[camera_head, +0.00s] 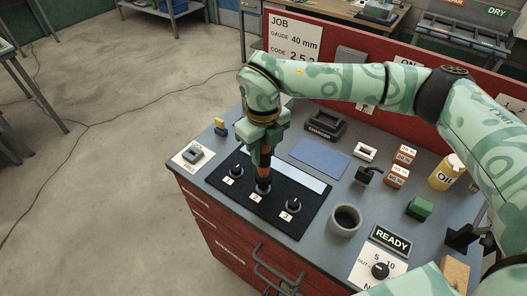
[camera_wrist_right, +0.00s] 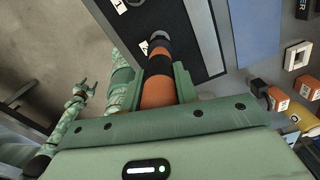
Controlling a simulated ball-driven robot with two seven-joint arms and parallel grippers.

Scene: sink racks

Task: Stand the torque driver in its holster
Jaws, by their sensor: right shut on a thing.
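The torque driver (camera_head: 264,163), orange and black, is upright in my right gripper (camera_head: 264,146), which is shut on its upper part. Its dark lower end is at the spot marked 2 on the black panel (camera_head: 241,201); I cannot tell whether it touches. The right wrist view shows the driver (camera_wrist_right: 158,92) between the fingers, its end beside the 2 label. A dark holder with a rectangular opening (camera_head: 324,125) stands behind; its label is too small to read surely, so I cannot tell whether it is the holster. My left gripper (camera_wrist_right: 81,91) shows small at the left of the wrist view.
Knobs 1 (camera_head: 235,171) and 3 (camera_head: 293,205) flank the driver. A grey cup (camera_head: 345,220), a READY sign (camera_head: 390,239), a green block (camera_head: 419,208) and a yellow oil can (camera_head: 445,172) stand to the right. A blue mat (camera_head: 319,158) lies clear behind the panel.

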